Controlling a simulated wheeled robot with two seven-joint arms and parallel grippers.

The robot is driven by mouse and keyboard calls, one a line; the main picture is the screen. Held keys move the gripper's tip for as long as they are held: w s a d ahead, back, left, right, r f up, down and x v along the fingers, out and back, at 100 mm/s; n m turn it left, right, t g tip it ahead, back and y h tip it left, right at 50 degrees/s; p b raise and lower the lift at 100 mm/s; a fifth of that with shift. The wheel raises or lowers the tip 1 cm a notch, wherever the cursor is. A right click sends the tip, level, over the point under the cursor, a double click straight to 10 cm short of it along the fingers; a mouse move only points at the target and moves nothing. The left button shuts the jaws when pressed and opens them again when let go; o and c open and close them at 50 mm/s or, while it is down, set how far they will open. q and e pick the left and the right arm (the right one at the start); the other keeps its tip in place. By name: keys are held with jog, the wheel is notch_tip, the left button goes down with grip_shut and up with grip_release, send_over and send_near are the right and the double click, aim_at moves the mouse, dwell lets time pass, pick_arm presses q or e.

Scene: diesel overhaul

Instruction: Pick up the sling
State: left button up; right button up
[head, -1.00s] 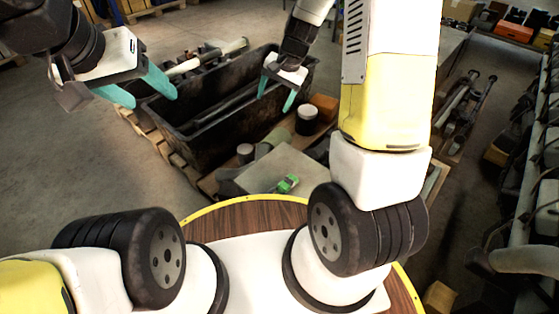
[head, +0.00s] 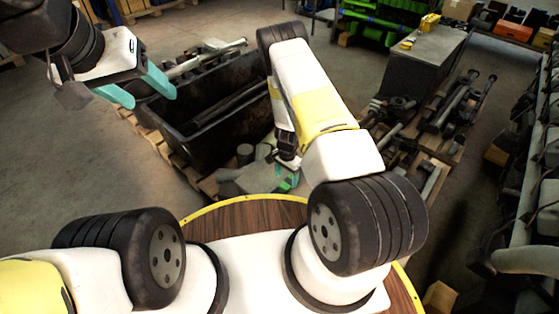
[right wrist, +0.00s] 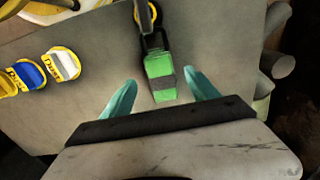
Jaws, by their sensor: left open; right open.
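The sling (right wrist: 160,72) is a bright green folded bundle with a grey band, lying on a grey flat surface (right wrist: 215,35) in the right wrist view. A dark strap runs from its far end to a yellow-rimmed ring (right wrist: 146,16). My right gripper (right wrist: 160,78) is open, one teal finger on each side of the bundle and apart from it. In the head view my right gripper (head: 286,178) is low over the grey surface, and it and the arm mostly hide the sling. My left gripper (head: 152,98) is open and empty, up at the left.
Several yellow-rimmed labelled pieces (right wrist: 62,63) lie left of the sling. A large black bin (head: 185,135) on a pallet stands behind. A grey cabinet (head: 425,62) and metal parts (head: 455,105) are to the right. Open floor (head: 60,150) lies at the left.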

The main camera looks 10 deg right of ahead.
aim_at(286, 184)
notch_tip(286, 184, down, 5)
jog(key=shift+f, duration=0.1)
grip_shut()
dwell(0.4)
